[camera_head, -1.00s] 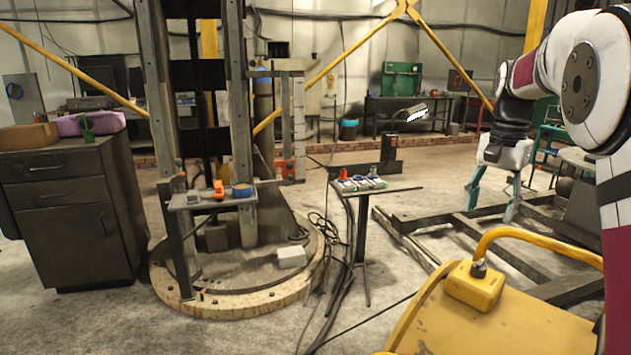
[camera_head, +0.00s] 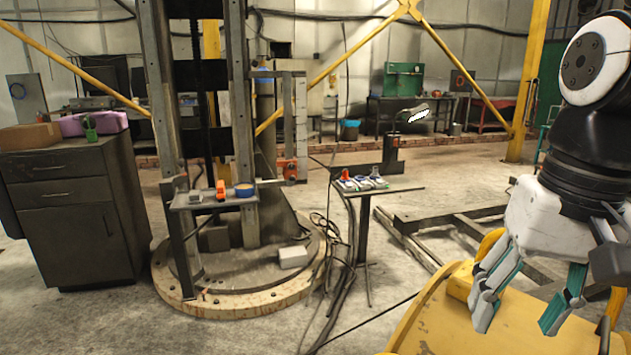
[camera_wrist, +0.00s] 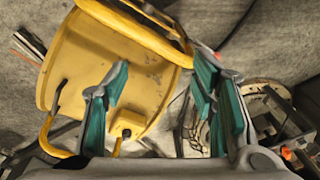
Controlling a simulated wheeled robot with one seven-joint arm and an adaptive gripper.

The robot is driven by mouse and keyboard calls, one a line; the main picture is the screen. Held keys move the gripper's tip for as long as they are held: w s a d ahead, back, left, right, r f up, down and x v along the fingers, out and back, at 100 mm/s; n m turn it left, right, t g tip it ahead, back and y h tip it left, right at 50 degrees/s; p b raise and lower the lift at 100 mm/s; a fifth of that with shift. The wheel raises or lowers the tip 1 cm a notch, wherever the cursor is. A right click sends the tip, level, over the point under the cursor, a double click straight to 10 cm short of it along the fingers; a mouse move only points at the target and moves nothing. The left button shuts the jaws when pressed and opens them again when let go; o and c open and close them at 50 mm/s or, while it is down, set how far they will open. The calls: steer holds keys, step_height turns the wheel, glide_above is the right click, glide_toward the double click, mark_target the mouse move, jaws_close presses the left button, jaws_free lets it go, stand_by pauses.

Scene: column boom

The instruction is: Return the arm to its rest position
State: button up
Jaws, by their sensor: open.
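My gripper (camera_head: 521,312) is at the lower right of the head view, its teal-padded fingers apart and pointing down, with nothing between them. It hangs in front of and above the yellow machine cover (camera_head: 435,318). In the wrist view the open fingers (camera_wrist: 160,110) show at left and right, with the yellow cover (camera_wrist: 75,65) below and beyond them. My arm comes in from the right edge of the head view.
A small stand (camera_head: 408,190) with several small items is at centre. A column with a shelf (camera_head: 212,200) stands on a round base (camera_head: 240,311). A dark cabinet (camera_head: 70,215) is at left. Metal framing (camera_head: 440,220) lies on the floor behind the yellow cover.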

steer(key=s+a+f+n, duration=0.25)
steer(key=s+f, duration=0.55)
steer(key=s, duration=0.4)
step_height(320, 180, up, 17)
steer(key=t+p, duration=0.3)
steer(key=p, duration=1.1)
steer(key=shift+w+d+h+p, duration=0.25)
steer(key=shift+w+h+p, duration=0.05)
steer(key=shift+w, duration=0.1)
